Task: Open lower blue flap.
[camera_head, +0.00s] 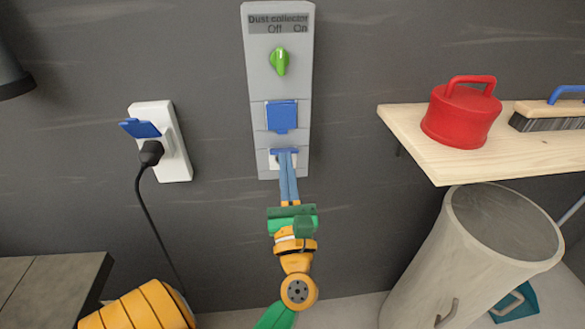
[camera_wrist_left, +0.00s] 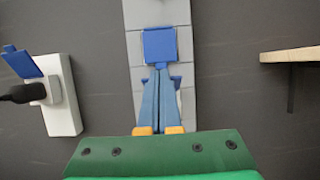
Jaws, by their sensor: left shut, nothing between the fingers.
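A tall grey panel (camera_head: 258,90) on the wall carries two blue flaps, one above the other. The upper blue flap (camera_head: 282,116) lies flat and closed; it also shows in the left wrist view (camera_wrist_left: 160,46). The lower blue flap (camera_head: 275,151) shows as a narrow strip with a white socket face (camera_head: 273,161) below it, so it looks swung outward. My left gripper (camera_head: 286,152) is shut and empty, its fingertips at the lower flap and partly covering it. In the left wrist view the fingers (camera_wrist_left: 161,72) hide most of this flap. Contact is hard to tell. My right gripper is not in view.
A green knob (camera_head: 280,61) sits above the flaps. To the left is a white socket (camera_head: 174,150) with an open blue flap, black plug and hanging cable. To the right are a wooden shelf (camera_head: 430,150) with a red lidded object (camera_head: 461,118) and a large bin (camera_head: 460,265).

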